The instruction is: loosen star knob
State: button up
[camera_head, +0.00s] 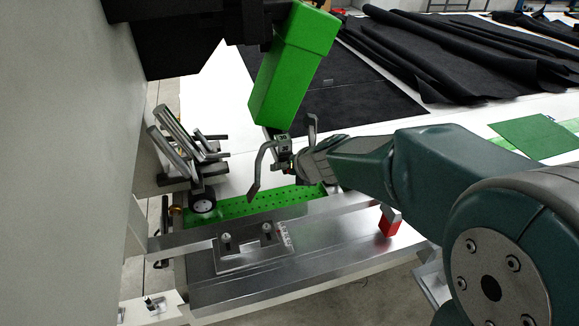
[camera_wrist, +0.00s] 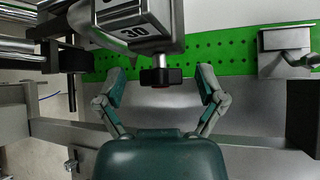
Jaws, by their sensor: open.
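A black knob (camera_wrist: 160,77), likely the star knob, hangs on a short metal stem below a grey block marked with a number (camera_wrist: 134,28) in the wrist view. A little red shows under it. My gripper (camera_wrist: 160,76) is open, with one finger to the left of the knob and the other to the right. Both fingers appear apart from it, with a gap on each side. In the head view, my gripper (camera_head: 282,158) is spread around the area under the grey block (camera_head: 283,142). I cannot make out the knob there.
A large green box-shaped part (camera_head: 292,65) hangs just above my gripper. A perforated green strip (camera_head: 260,202) and a metal beam (camera_head: 300,260) with a red block (camera_head: 389,222) lie below. Grey bars (camera_head: 178,140) stand at left, near a pale wall (camera_head: 70,160).

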jog(key=c, duration=1.2)
jog(key=shift+o, duration=0.2)
jog(key=shift+s+h, duration=0.1)
jog(key=shift+h, duration=0.2)
jog(key=shift+n+h, duration=0.3)
jog(key=o, duration=1.2)
jog(key=shift+c, duration=0.2)
